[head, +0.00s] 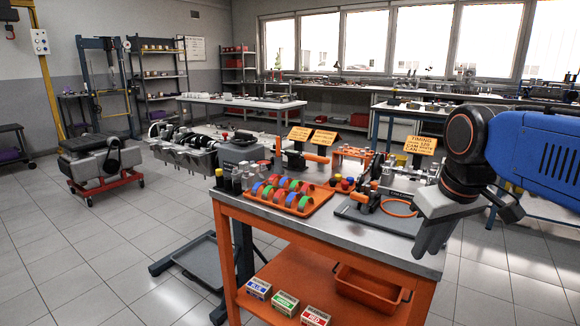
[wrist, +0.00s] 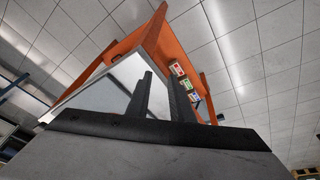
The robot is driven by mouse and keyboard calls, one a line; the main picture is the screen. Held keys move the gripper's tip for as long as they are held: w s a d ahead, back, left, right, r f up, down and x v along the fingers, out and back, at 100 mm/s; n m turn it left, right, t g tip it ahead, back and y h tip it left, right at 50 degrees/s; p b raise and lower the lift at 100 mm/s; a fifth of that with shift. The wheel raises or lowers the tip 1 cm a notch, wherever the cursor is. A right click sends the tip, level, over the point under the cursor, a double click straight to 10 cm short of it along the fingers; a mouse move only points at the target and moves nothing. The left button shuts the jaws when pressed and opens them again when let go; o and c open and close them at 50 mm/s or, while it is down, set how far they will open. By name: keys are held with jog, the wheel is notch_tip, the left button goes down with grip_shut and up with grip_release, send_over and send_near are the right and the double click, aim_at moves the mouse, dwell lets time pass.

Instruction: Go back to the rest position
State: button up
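My gripper (head: 432,240) hangs at the right end of the orange workbench (head: 330,238), fingers pointing down, with the blue arm link (head: 540,150) reaching in from the right. In the wrist view, its two dark fingers (wrist: 160,80) stand apart with a gap between them. Nothing is held between them. In the head view the fingertips overlap the bench's right edge; whether they touch it cannot be told, but they look to be in front of it.
The bench top carries an orange tray (head: 290,205) with coloured rings, a dark mat with an orange ring (head: 398,207), and a yellow sign (head: 420,145). Below are an orange bin (head: 368,290) and small boxes (head: 285,302). An engine on a stand (head: 185,150) is behind.

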jog(key=s+d+f+m+t, duration=0.1)
jog(key=s+f+m, duration=0.1)
jog(key=s+f, duration=0.8)
notch_tip(320, 180, down, 4)
jog(key=shift+d+r+m, duration=0.15)
jog(key=shift+d+m, duration=0.15)
jog(key=shift+m, duration=0.1)
